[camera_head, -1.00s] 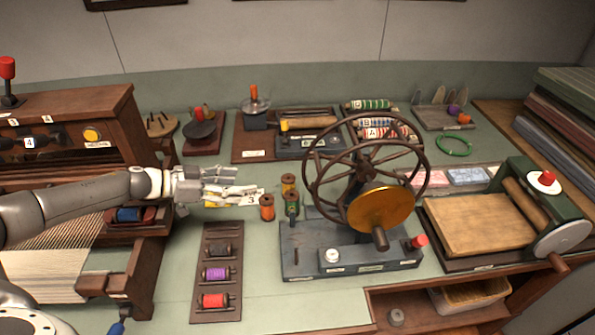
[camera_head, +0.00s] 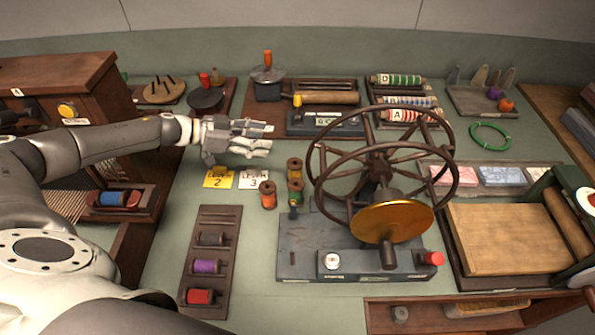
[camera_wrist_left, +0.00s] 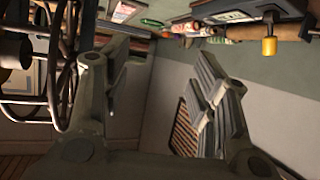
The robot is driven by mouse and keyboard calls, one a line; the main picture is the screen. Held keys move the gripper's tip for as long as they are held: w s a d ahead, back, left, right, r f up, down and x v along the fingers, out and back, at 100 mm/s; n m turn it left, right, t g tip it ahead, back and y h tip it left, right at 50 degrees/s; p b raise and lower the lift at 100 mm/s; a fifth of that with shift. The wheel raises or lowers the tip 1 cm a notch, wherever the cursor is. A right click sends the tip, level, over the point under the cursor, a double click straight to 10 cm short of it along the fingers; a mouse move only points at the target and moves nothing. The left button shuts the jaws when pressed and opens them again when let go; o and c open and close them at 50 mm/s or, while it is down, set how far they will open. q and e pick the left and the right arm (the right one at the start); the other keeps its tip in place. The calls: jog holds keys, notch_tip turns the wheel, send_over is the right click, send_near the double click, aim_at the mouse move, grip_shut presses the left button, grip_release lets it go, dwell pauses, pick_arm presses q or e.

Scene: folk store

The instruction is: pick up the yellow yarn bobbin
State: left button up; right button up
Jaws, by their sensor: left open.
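The yellow yarn bobbin (camera_head: 295,168) stands upright on the green table, just left of the large handwheel. A green bobbin (camera_head: 295,191) stands in front of it and hides its lower part. An orange bobbin (camera_head: 268,195) stands at its front left. My left gripper (camera_head: 272,138) is behind and to the left of the yellow bobbin, apart from it, with its fingers pointing right. It is open and empty; its spread fingers also show in the left wrist view (camera_wrist_left: 162,65). I see no bobbin between them there. My right gripper is not in view.
The dark handwheel (camera_head: 381,180) on its grey base stands close to the bobbins' right. A yellow card (camera_head: 219,179) and a white card (camera_head: 254,180) lie to their left. A rack (camera_head: 210,255) of spools is at the front left. Tools on boards (camera_head: 250,107) stand behind.

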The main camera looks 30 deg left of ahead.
pick_arm(q)
jog(key=f+b, duration=0.1)
jog(key=b, duration=0.7)
send_near(298, 164)
jog(key=w+d+f, duration=0.1)
jog(key=w+f, duration=0.1)
jog(key=w, duration=0.1)
jog(key=shift+d+f, duration=0.2)
jog(key=shift+d, duration=0.2)
jog(key=x, duration=0.2)
jog(key=p+x, duration=0.1)
jog(key=x, duration=0.1)
jog(key=shift+w+d+r+p, duration=0.1)
jog(key=shift+w+d+p, duration=0.2)
jog(key=shift+d, duration=0.1)
jog(key=shift+w+d+f, duration=0.15)
jog(key=shift+d+f, duration=0.05)
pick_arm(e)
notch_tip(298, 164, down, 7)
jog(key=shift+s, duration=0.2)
pick_arm(q)
jog(key=shift+c, duration=0.4)
jog(key=c, duration=0.7)
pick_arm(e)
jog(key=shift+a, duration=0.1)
